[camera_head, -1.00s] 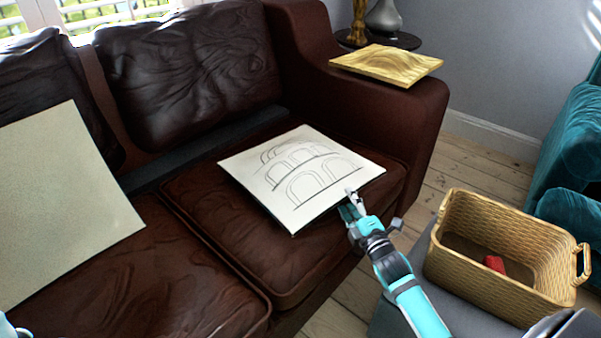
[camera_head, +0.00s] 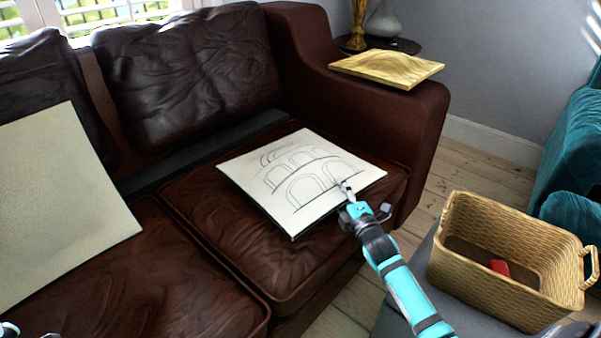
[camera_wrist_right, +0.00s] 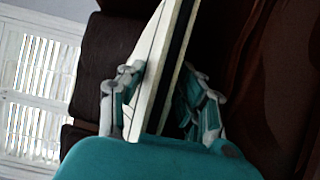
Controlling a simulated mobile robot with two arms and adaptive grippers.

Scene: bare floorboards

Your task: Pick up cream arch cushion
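The cream cushion with black arch line drawings (camera_head: 285,160) lies on the right seat of the brown leather sofa in the head view. My right gripper (camera_head: 346,192) is at its near right edge, with one finger showing over the top face. In the right wrist view, the cushion (camera_wrist_right: 152,75) stands edge-on between the two fingers of my right gripper (camera_wrist_right: 162,85), one on each side. Both fingers look close to it; whether they press on it is unclear. My left gripper's fingers are not shown; only a bit of that arm shows at the lower left.
A larger plain cream cushion (camera_head: 62,205) leans on the left of the sofa. A gold cushion (camera_head: 388,67) lies on the sofa arm. A wicker basket (camera_head: 500,295) with a red item (camera_head: 499,267) stands on a grey surface at right. Floorboards show between sofa and basket.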

